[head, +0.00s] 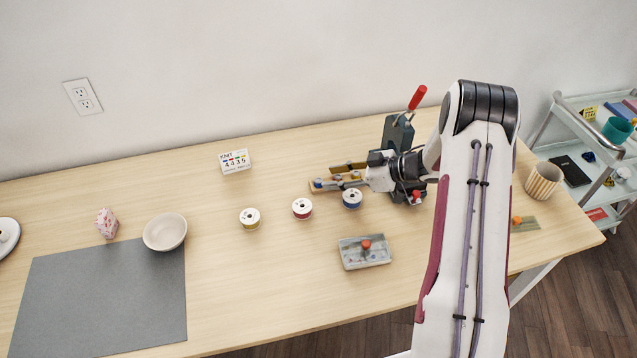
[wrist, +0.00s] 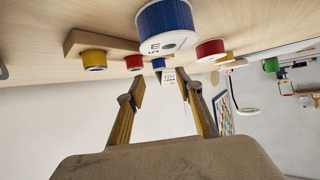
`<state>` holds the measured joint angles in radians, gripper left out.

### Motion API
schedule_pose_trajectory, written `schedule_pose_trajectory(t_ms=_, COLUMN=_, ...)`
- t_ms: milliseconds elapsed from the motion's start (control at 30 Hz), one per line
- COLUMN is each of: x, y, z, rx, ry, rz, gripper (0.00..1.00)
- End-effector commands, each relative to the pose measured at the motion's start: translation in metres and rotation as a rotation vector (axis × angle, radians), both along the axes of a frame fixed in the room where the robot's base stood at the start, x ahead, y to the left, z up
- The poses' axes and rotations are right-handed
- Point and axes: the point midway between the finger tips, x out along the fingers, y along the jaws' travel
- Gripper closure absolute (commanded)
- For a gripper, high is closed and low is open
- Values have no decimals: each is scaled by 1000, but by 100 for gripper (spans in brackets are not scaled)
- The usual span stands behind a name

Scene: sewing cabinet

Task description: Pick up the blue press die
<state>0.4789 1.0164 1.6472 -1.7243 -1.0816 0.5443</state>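The blue press die (wrist: 158,64) is a small blue cylinder at the end of a wooden rack (wrist: 75,42), beside a red die (wrist: 134,62) and a yellow die (wrist: 94,60). In the head view the blue die (head: 318,183) shows at the left end of the rack, just left of my gripper (head: 345,177). My gripper (wrist: 160,91) is open, with its fingers apart and nothing between them. In the wrist view the blue die appears beyond the fingertips, between their directions. The fingers and rack overlap in the head view, so contact is hard to tell.
A blue spool (head: 352,198) stands close beside my gripper, with a red spool (head: 302,208) and a yellow spool (head: 250,218) further left. A press with a red handle (head: 417,97) stands behind my wrist. A grey tray (head: 350,261) lies in front.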

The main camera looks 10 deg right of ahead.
Motion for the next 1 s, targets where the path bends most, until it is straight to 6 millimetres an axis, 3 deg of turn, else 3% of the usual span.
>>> schedule_pose_trajectory(t_ms=400, x=19, y=29, z=-23, rx=-1, ry=0, rz=0, gripper=64)
schedule_pose_trajectory(t_ms=967, x=20, y=31, z=-24, rx=-1, ry=0, rz=-1, gripper=64)
schedule_pose_trajectory(t_ms=1000, x=20, y=31, z=-24, rx=-1, ry=0, rz=-1, gripper=72)
